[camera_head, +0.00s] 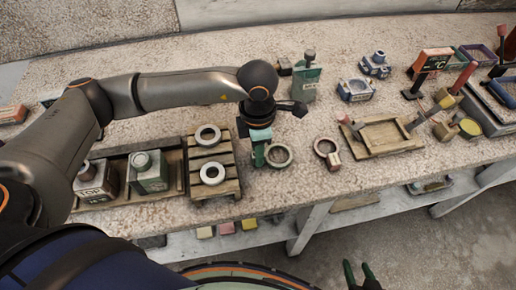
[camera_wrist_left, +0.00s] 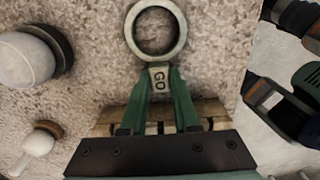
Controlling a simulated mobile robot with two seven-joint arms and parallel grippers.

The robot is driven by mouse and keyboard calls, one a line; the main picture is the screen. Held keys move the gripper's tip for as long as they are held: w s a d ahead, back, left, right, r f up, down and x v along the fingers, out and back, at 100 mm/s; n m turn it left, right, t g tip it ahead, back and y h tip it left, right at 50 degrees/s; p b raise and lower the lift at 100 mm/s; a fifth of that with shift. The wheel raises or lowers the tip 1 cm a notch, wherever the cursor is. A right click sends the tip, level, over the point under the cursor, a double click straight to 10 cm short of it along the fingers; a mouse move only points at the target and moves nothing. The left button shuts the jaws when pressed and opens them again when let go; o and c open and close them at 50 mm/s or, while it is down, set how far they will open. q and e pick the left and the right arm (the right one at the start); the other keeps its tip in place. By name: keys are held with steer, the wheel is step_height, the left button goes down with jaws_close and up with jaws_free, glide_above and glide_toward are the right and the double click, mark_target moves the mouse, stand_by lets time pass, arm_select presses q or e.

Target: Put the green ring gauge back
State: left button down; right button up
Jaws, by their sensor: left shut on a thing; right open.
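The green ring gauge (camera_head: 289,157) is a pale grey-green ring with a short tab; in the left wrist view the ring (camera_wrist_left: 133,30) has a tab (camera_wrist_left: 158,78) marked "GO". My left gripper (camera_head: 262,156) is shut on this tab, its green fingers (camera_wrist_left: 159,88) on either side. The ring points away from the fingers, over the bench; I cannot tell whether it touches the surface. My right gripper (camera_head: 360,273) is open and empty at the bottom, in front of the bench.
A slatted wooden stand (camera_head: 228,187) with two grey rings is left of the gripper. Further left, a wooden tray (camera_head: 111,189) holds containers. A wooden tray (camera_head: 381,135) is to the right.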

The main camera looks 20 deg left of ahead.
arm_select(q)
steer(key=shift+f+b, duration=0.25)
steer(key=shift+b, duration=0.1)
steer(key=c, duration=0.7)
jaws_free()
steer(key=shift+r, duration=0.15)
steer(key=shift+o, duration=0.2)
step_height(320, 180, up, 12)
steer(key=shift+r, duration=0.15)
